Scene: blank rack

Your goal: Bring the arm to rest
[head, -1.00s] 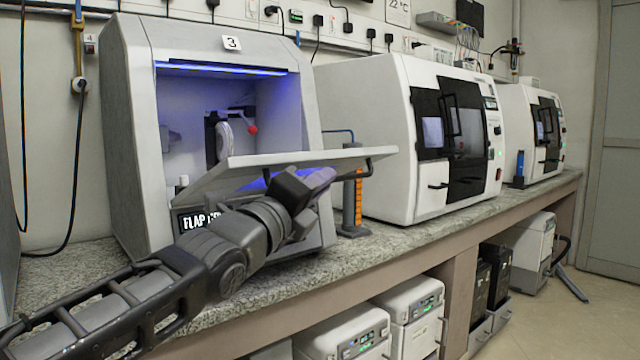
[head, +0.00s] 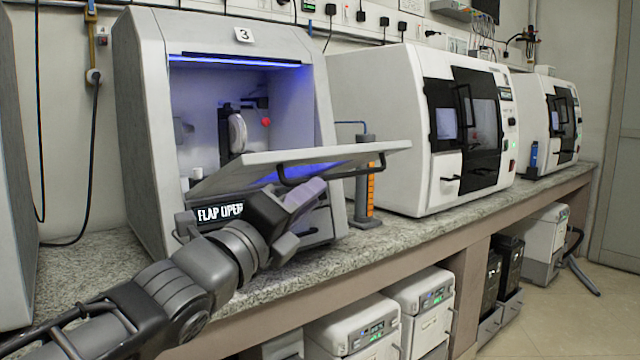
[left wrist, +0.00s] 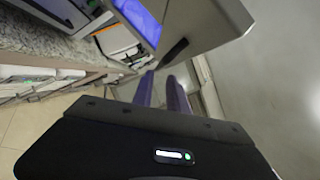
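My left gripper (head: 303,215) is in front of the machine marked 3 (head: 140,120), just below and in front of its raised flap (head: 350,156). Its two fingers are apart with nothing between them. In the left wrist view the fingers (left wrist: 163,82) show a narrow empty gap, with the flap's pale panel (left wrist: 215,25) beyond. The flap's dark handle (head: 310,170) shows free above the gripper. A sign reading "FLAP OPEN" (head: 220,212) is partly covered by the gripper. My right gripper is not in view.
The granite bench (head: 400,233) runs to the right with two more white machines (head: 385,120) (head: 530,105). A grey post with an orange strip (head: 364,190) stands beside machine 3. White boxes (head: 350,318) sit under the bench.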

